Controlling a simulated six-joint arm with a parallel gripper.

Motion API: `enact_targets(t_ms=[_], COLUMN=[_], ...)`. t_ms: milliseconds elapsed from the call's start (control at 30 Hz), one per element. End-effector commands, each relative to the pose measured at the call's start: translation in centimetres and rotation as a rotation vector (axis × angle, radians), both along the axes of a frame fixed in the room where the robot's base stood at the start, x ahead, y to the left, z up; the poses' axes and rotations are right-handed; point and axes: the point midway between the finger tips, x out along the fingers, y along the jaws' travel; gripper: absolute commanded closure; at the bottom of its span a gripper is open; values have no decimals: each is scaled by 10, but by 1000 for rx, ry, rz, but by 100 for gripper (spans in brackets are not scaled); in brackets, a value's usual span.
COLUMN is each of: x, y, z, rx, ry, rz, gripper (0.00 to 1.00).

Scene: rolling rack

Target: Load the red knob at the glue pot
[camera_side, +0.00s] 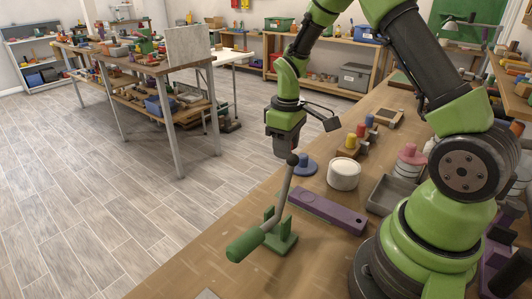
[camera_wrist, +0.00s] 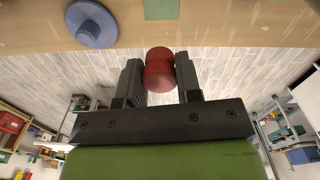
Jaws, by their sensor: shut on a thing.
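In the wrist view the red knob (camera_wrist: 159,68) sits between the two fingers of my gripper (camera_wrist: 160,75), which is shut on it. Floor shows behind it, past the bench edge. In the side view my gripper (camera_side: 283,148) hangs at the bench's left edge, above the blue disc; the knob cannot be made out there. A white round pot (camera_side: 344,174) stands on the bench to the right of my gripper and may be the glue pot; no label is readable.
A blue disc with a peg (camera_side: 305,166) is near the bench edge; it also shows in the wrist view (camera_wrist: 92,24). A green-handled lever (camera_side: 246,244) rises in front of my gripper. A purple bar (camera_side: 328,212), a grey tray (camera_side: 388,194) and coloured pegs (camera_side: 351,141) crowd the bench.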

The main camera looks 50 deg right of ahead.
Motion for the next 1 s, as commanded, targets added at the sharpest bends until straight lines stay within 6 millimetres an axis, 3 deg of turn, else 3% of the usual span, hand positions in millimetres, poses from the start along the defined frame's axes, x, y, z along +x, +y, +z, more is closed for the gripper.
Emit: enact_targets(t_ms=[33, 200, 400, 667, 1000], x=[-11, -51, -90, -103, -102], y=[-22, -78, -114, -123, -122], z=[2, 8, 12, 5, -31], rx=[0, 0, -1, 1, 1], ry=[-1, 0, 0, 3, 4], rz=[-83, -332, -528, -585, -583], gripper=[87, 87, 87, 87, 87])
